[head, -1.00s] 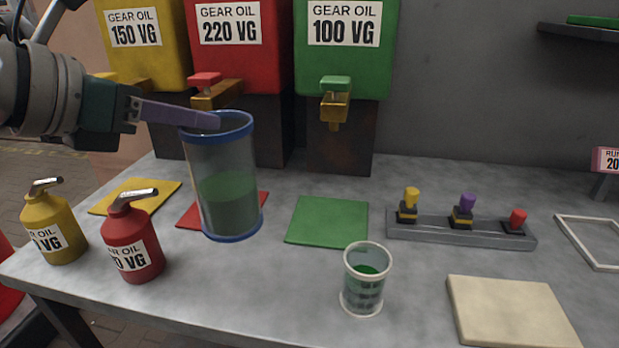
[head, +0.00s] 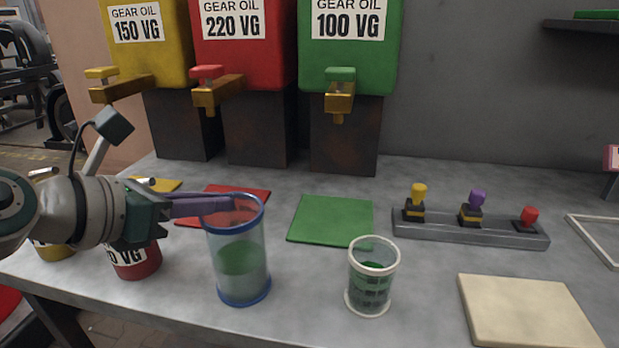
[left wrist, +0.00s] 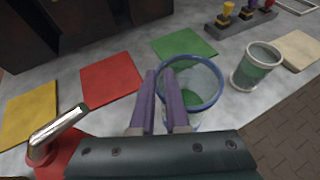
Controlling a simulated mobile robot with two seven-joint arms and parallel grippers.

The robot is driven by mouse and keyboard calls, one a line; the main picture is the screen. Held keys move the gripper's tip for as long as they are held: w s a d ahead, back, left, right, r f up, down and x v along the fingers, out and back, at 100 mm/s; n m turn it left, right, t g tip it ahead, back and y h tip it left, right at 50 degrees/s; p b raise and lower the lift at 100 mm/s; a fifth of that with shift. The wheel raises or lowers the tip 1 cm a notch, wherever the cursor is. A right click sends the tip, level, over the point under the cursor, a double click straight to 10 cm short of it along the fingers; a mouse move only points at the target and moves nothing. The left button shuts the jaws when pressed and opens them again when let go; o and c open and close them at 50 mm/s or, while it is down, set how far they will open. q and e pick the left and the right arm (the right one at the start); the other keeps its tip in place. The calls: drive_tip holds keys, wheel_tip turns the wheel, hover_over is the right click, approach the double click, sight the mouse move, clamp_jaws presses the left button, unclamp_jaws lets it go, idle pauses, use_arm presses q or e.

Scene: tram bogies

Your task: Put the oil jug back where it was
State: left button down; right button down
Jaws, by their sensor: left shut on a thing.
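The oil jug is a clear cylinder (head: 238,262) with blue rims and green oil inside, upright at the bench front. My left gripper (head: 228,203) comes from the left, its purple fingers shut on the jug's upper wall. My right gripper is in neither view.
A smaller clear cup (head: 372,285) with green oil stands right of the jug. A red oil can (head: 135,262) and a yellow one are partly behind my left arm. Green (head: 332,220) and red mats lie behind. A beige pad (head: 530,312) lies at front right.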

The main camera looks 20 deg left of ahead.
use_arm(q)
drive_tip(key=shift+f, duration=0.15)
drive_tip(key=c, duration=0.9)
unclamp_jaws()
